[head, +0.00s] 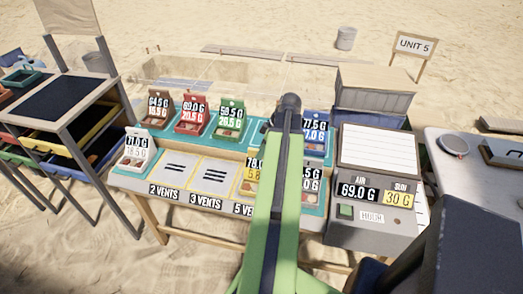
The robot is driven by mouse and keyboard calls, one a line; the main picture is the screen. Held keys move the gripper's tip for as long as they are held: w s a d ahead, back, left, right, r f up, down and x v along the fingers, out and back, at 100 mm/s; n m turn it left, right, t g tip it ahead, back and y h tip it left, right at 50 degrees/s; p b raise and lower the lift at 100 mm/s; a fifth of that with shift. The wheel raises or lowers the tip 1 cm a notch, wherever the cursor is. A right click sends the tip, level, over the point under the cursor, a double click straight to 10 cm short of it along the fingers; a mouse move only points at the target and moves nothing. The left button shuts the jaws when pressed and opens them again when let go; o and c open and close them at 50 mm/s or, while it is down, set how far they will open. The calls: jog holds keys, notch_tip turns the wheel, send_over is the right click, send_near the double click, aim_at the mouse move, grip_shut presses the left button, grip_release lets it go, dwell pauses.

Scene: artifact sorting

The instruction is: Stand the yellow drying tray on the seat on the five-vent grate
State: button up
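A yellow drying tray (247,188) with a number card stands at the front of the bench, right of the three-vent grate (212,178). My green arm covers its right part. It is in the place above the "5 VE..." label (243,210); the five-vent grate itself is hidden, so I cannot tell whether the tray rests on it or is held just above. The two-vent grate (178,167) is bare, as is the three-vent grate. My gripper's fingers are hidden behind my arm, so I cannot see whether they are open or shut.
A white tray (134,156) stands at the left. Brown, red (191,121), green (228,126) and blue (317,142) trays stand behind. A grey scale unit (375,210) showing 69.0 G is at the right. A shelf rack (70,100) stands left; a table (470,180) stands right.

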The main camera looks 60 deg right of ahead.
jog(key=p+v, duration=0.9)
jog(key=v, duration=0.2)
jog(key=shift+r+p, duration=0.25)
jog(key=shift+p, duration=0.15)
jog(key=w+a+f+m+g, duration=0.1)
jog(key=w+a+g, duration=0.2)
jog(key=w+a, duration=1.75)
jog(key=w+a+m+h, duration=0.1)
jog(key=w+a, duration=0.1)
jog(key=a, duration=1.3)
jog(key=w+a+m+g+h, duration=0.1)
jog(key=w+a, duration=0.2)
jog(key=a, duration=1.3)
jog(key=shift+w+a+f, duration=0.2)
jog(key=shift+f, duration=0.25)
